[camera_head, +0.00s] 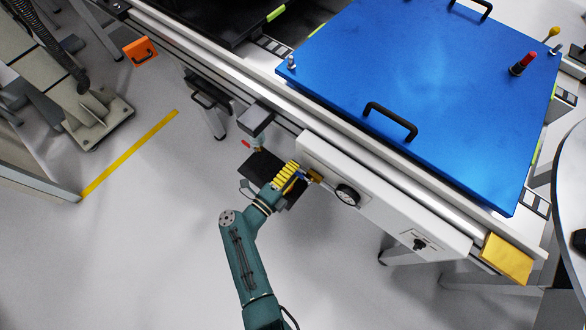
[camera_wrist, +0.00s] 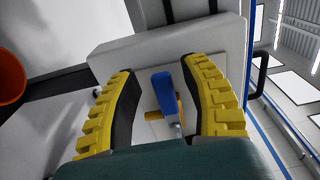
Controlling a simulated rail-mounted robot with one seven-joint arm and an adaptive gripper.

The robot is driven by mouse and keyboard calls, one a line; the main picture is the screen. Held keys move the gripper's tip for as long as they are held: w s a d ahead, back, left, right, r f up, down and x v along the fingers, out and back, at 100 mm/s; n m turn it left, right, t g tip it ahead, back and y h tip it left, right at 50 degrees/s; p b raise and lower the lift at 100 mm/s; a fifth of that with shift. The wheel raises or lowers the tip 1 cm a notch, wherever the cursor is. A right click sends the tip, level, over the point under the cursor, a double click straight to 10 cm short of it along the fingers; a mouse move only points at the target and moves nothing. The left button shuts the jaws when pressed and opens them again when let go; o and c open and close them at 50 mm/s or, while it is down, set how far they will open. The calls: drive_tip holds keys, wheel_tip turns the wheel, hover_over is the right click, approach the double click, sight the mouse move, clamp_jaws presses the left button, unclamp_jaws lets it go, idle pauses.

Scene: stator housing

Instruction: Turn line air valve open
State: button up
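The line air valve has a blue lever handle (camera_wrist: 167,91) and a brass body (camera_wrist: 178,108) in the wrist view. It sits on the front of a white panel box (camera_head: 375,200). In the head view the brass valve body (camera_head: 315,177) shows at the box's left end, just beyond my fingers. My gripper (camera_head: 296,174) is at the valve. In the wrist view my gripper (camera_wrist: 160,68) is open, with one yellow ribbed finger on each side of the blue handle. Gaps show between the handle and both fingers. The handle's lower end is partly hidden by my gripper body.
A round gauge (camera_head: 347,195) and a black knob (camera_head: 420,244) are on the panel, right of the valve. A blue plate with black handles (camera_head: 440,90) lies on the bench above. A dark box (camera_head: 255,120) hangs at left. The floor around my arm is clear.

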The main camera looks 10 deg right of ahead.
drive_tip(key=v, duration=1.2)
drive_tip(key=shift+r, duration=0.1)
idle(0.4)
